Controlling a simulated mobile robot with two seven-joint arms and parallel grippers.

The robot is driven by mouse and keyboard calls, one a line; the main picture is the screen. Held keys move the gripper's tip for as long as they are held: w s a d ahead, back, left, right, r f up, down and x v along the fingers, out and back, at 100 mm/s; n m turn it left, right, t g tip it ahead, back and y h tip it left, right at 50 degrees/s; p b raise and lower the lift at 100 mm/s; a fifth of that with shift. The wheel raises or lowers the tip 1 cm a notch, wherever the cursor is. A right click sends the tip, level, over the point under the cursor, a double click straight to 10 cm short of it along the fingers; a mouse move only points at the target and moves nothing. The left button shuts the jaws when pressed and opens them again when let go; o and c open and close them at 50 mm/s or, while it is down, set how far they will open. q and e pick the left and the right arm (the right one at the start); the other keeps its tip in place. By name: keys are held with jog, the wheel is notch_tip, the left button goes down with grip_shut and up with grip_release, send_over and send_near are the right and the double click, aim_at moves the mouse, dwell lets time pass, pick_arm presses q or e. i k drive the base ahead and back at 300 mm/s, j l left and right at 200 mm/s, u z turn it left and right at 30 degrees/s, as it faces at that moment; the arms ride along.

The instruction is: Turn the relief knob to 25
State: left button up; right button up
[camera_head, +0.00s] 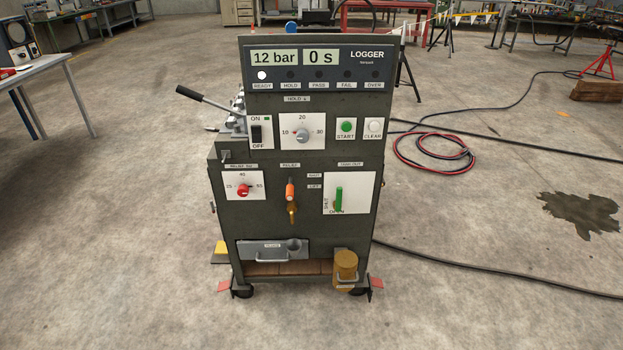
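The red relief knob (243,190) sits on a white dial plate (233,183) at the left of the cabinet's front. The plate has the marks 25 at left, 40 at top and 55 at right. The knob's pointer is too small for me to tell which mark it faces. The logger display (297,57) above reads 12 bar and 0 s, and the lamp over READY (262,75) is lit. Neither of my grippers is in view.
Beside the knob are an orange-handled valve (291,193) and a green lever (339,198). Above are a grey hold knob (302,134), START (346,129) and CLEAR (374,128) buttons. A long black-handled lever (207,103) sticks out left. The floor in front is clear.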

aim_at(243, 189)
jog(key=i+j+z, duration=0.1)
jog(key=i+z, duration=0.15)
jog(key=i, duration=0.3)
jog(key=i+j+z, duration=0.2)
jog(key=i, duration=0.3)
